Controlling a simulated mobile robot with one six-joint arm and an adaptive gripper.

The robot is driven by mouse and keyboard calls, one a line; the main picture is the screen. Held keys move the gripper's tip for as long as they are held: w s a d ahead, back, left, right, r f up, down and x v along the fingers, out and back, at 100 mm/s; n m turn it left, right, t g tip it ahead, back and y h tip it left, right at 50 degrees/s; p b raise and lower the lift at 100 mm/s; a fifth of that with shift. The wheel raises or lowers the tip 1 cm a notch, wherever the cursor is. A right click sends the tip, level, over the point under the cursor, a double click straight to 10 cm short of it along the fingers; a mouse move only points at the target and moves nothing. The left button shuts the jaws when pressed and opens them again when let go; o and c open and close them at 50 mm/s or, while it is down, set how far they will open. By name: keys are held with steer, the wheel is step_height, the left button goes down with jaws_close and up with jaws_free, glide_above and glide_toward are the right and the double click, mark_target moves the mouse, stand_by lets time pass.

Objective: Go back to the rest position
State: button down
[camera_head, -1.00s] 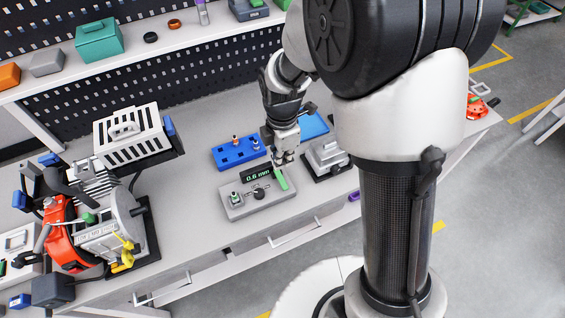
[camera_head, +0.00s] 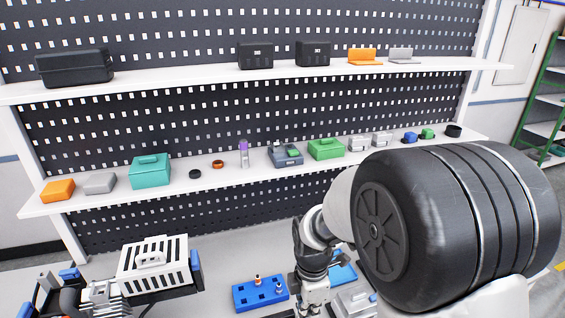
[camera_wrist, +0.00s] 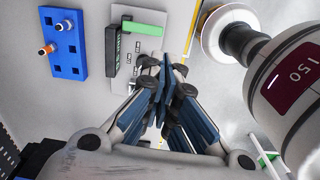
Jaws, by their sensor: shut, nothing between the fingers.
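My gripper (camera_wrist: 163,85) is shut and empty in the wrist view, its fingers together over the grey bench surface. In the head view only the upper part of my gripper (camera_head: 313,292) shows at the bottom edge, and the fingertips are cut off. In the wrist view a grey fixture with a black display (camera_wrist: 122,50) and a green bar (camera_wrist: 143,28) lies beyond the fingers. A blue rack with holes and small fittings (camera_wrist: 64,60) lies to its left. The rack (camera_head: 260,294) also shows just left of my gripper in the head view.
A white slotted unit (camera_head: 152,262) stands on the bench at left. The lower shelf holds a teal case (camera_head: 150,171), a green box (camera_head: 326,149) and other small items. Dark boxes (camera_head: 313,53) stand on the upper shelf. A blue plate (camera_head: 342,274) lies right beside my gripper.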

steer(key=s+d+r+m+t+b, duration=0.25)
steer(key=s+d+r+m, duration=0.25)
steer(key=s+r+m, duration=0.45)
steer(key=s+d+r+m+t+b, duration=0.2)
steer(key=s+r+m+b, duration=0.1)
steer(key=s+m, duration=0.6)
steer(key=shift+s+m+b, duration=0.25)
steer(key=shift+m+b, duration=0.05)
steer(key=shift+m, duration=0.65)
